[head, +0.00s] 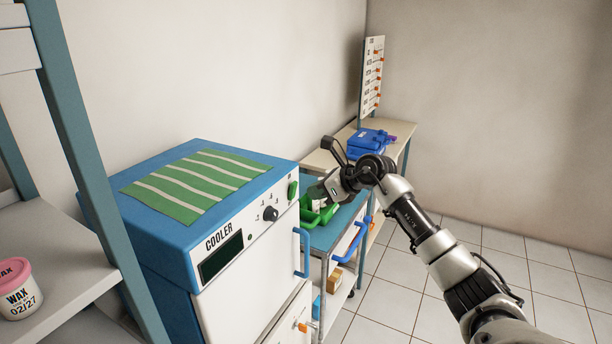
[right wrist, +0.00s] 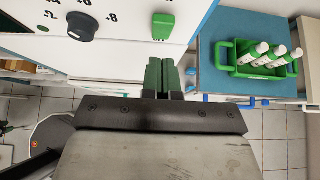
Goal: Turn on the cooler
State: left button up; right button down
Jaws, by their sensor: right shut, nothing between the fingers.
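The cooler (head: 250,245) is a blue and white box with a "COOLER" label and a dark display (head: 221,257). A black knob (head: 270,213) and a green switch (head: 292,190) sit on its front panel. In the right wrist view the knob (right wrist: 82,27) is at upper left and the green switch (right wrist: 162,27) at top centre. My right gripper (head: 316,192) is just right of the switch in the head view, apart from the panel as far as I can tell. Its fingers (right wrist: 162,76) are together and empty, pointing toward the switch. My left gripper is out of view.
A blue-topped cart (head: 345,216) beside the cooler holds a green rack (right wrist: 262,70) with white tubes. A blue case (head: 368,140) is on the bench behind. A striped green cloth (head: 195,185) covers the cooler top. A shelf with a pink wax jar (head: 18,290) stands at left. Floor at right is clear.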

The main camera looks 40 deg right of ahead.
aim_at(294, 183)
jog(key=shift+w+a+r+p, duration=0.25)
jog(key=shift+w+r, duration=0.05)
jog(key=shift+w, duration=0.25)
jog(key=shift+w+a+r+p, duration=0.2)
jog(key=shift+w+a+r, duration=0.1)
jog(key=shift+w, duration=0.25)
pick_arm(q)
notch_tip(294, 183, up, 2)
pick_arm(e)
jog(key=shift+w+a, duration=0.1)
jog(key=shift+w, duration=0.3)
jog(key=shift+f, duration=0.1)
jog(key=shift+w+a+r+g+h+p, duration=0.25)
jog(key=shift+w+r+g+p, duration=0.3)
jog(key=shift+p, duration=0.55)
jog(key=shift+w+f+b, duration=0.1)
jog(key=shift+f+b, duration=0.05)
jog(key=shift+b, duration=0.15)
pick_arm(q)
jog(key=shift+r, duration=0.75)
